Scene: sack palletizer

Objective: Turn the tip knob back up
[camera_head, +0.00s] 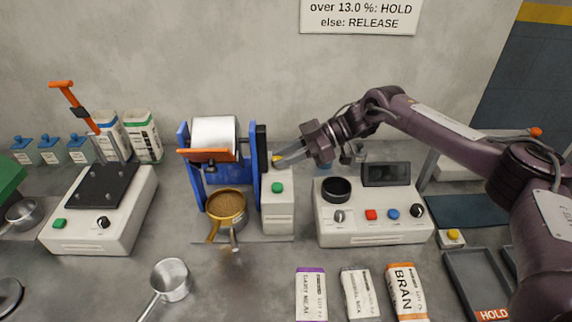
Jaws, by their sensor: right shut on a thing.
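My right gripper (284,160) reaches in from the right and is shut on the tip knob. A small yellow part of the knob (277,158) shows at the fingertips; the rest is hidden by the fingers, so I cannot tell which way it points. The knob is at the top of the white housing (278,208), right of the blue frame (252,168). A white drum (214,136) with an orange front edge sits in the frame. A pan of brown grain (226,208) stands beneath it. My left gripper is not in view.
A white meter (372,237) with a black cup and several knobs stands to the right under my right arm. Small sacks (311,294) lie at the front. An empty metal scoop (170,280) lies front left. A sealer-like machine (100,240) stands left.

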